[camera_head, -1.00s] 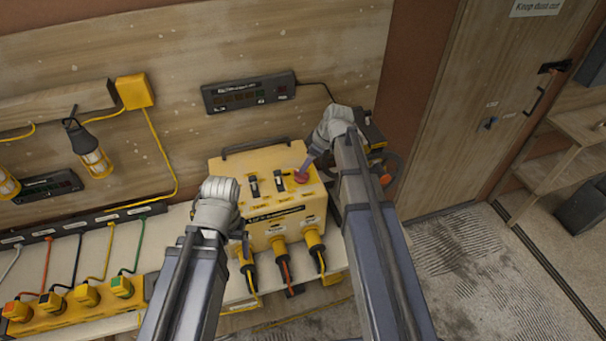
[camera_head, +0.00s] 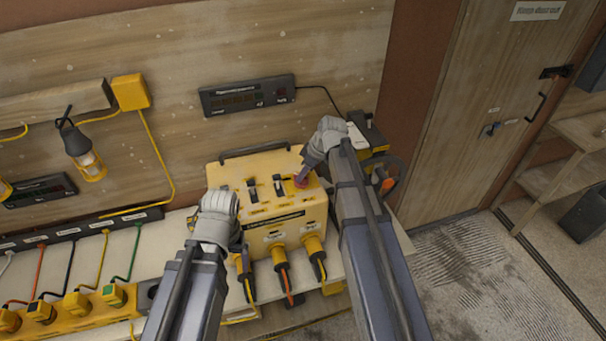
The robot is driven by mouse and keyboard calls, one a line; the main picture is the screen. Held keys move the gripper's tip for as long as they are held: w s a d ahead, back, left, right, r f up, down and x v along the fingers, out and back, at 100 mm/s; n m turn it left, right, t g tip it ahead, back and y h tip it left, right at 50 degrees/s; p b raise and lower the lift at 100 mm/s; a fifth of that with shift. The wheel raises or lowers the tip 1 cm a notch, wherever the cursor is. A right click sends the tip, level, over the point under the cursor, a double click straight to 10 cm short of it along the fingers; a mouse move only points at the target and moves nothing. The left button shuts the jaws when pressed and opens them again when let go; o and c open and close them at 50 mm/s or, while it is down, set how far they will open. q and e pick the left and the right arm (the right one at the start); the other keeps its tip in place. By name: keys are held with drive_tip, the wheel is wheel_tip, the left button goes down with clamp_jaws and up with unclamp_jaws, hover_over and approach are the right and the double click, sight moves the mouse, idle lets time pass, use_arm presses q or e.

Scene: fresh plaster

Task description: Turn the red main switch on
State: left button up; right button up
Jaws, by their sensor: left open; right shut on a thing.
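The red main switch (camera_head: 300,182) is on the top right of a yellow power box (camera_head: 285,214) on the bench. My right gripper (camera_head: 304,176) is at the switch from above and is shut on it, partly hiding it. The switch's exact turn angle cannot be made out. My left gripper (camera_head: 240,256) points down in front of the box's left side, close to the left plug, and is open. Its fingers are small and partly hidden.
Two black toggles stand left of the switch. Several plugs with cables leave the box's front. A black display (camera_head: 247,94) hangs on the wall behind. A black and yellow tool (camera_head: 372,140) stands right of the box. A lamp (camera_head: 82,152) hangs at left.

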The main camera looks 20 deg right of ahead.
clamp_jaws()
drive_tip(key=m, duration=0.2)
drive_tip(key=m+h, duration=0.1)
drive_tip(key=shift+s+a+m+t, duration=0.15)
drive_tip(key=shift+m+t, duration=0.25)
drive_tip(key=m+h, duration=0.2)
drive_tip(key=m, duration=0.3)
drive_tip(key=shift+a, duration=0.15)
drive_tip(key=m+h, duration=0.2)
drive_tip(key=m, duration=0.3)
drive_tip(key=shift+a, duration=0.1)
drive_tip(key=shift+a+m+g+h, duration=0.1)
drive_tip(key=shift+m+g+h, duration=0.45)
drive_tip(key=shift+m, duration=1.55)
